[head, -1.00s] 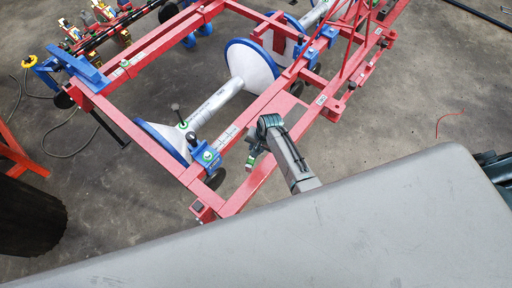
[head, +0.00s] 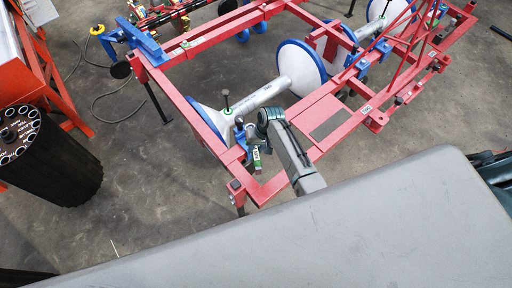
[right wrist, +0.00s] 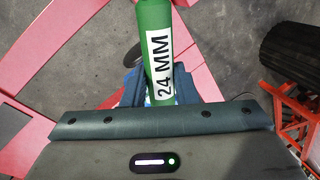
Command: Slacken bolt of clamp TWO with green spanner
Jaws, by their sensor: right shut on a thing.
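My right gripper (head: 257,153) is shut on the green spanner (head: 257,162), just right of the near blue clamp (head: 240,140) on the red frame. In the right wrist view the spanner (right wrist: 156,45) shows as a green handle with a white "24 MM" label, pointing away from the gripper. Its far end is out of that view. I cannot tell whether the spanner touches the clamp's bolt. Another blue clamp (head: 361,66) sits farther along the frame. No clamp number is readable. My left gripper is not in view.
The red frame (head: 165,90) carries a grey roller (head: 262,95) with white, blue-rimmed discs (head: 300,70). A black ribbed drum (head: 55,165) and an orange-red stand (head: 60,100) are at the left. The floor between drum and frame is clear.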

